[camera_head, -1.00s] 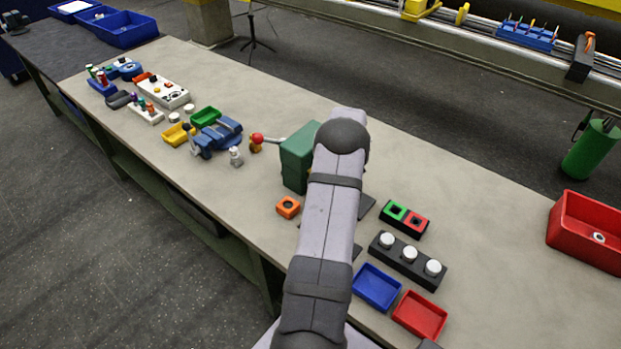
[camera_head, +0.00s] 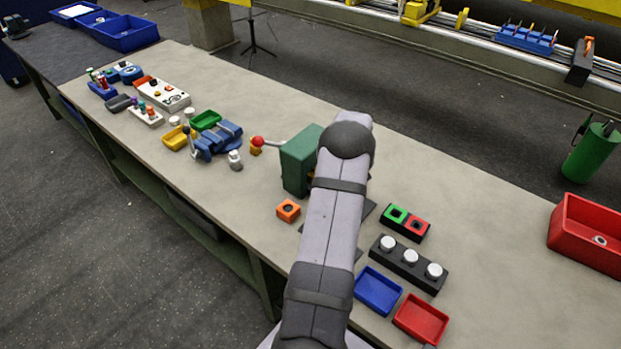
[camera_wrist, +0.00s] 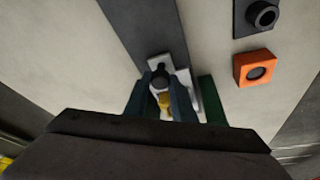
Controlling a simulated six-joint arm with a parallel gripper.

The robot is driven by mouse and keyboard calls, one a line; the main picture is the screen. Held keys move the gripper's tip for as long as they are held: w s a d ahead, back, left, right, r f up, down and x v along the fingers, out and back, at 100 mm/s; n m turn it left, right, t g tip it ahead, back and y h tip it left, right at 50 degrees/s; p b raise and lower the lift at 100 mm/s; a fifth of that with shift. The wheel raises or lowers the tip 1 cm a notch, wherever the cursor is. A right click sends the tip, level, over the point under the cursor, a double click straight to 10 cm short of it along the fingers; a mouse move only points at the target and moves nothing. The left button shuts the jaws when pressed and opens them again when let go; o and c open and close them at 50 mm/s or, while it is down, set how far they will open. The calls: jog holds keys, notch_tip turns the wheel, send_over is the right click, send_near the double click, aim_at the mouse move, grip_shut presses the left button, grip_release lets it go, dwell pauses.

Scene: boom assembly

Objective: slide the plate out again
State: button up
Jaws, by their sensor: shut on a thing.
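In the wrist view, a pale plate (camera_wrist: 184,78) with a dark round knob lies over a dark strip. My gripper (camera_wrist: 160,88) has its two blue-grey fingers on either side of the knob and a small yellow piece; it is shut on the plate, apparently by its knob. The exact contact is hard to see. A green housing (camera_head: 297,165) with a red-ball lever (camera_head: 257,141) stands on the bench, and its edge shows beside the fingers in the wrist view (camera_wrist: 212,98). In the head view my arm hides the gripper and plate.
An orange block with a hole (camera_head: 288,210) sits near the green housing. A green and red socket block (camera_head: 405,222), a black block with white knobs (camera_head: 408,263), a blue tray (camera_head: 378,290) and a red tray (camera_head: 421,318) lie to the right.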

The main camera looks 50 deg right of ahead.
jog(key=shift+s+d+r+b, duration=0.1)
jog(key=shift+s+b, duration=0.65)
jog(key=shift+s, duration=1.15)
jog(key=shift+s+d+r+b, duration=0.1)
jog(key=shift+s+b, duration=0.6)
jog(key=shift+s, duration=1.2)
jog(key=shift+s+d+r+b, duration=0.1)
jog(key=shift+s+b, duration=0.65)
jog(key=shift+s, duration=1.15)
jog(key=o, duration=1)
jog(key=shift+c, duration=0.2)
jog(key=shift+s+f, duration=0.15)
jog(key=shift+a, duration=0.15)
notch_tip(320, 180, up, 8)
jog(key=p, duration=0.4)
jog(key=shift+p, duration=0.3)
jog(key=shift+f, duration=0.1)
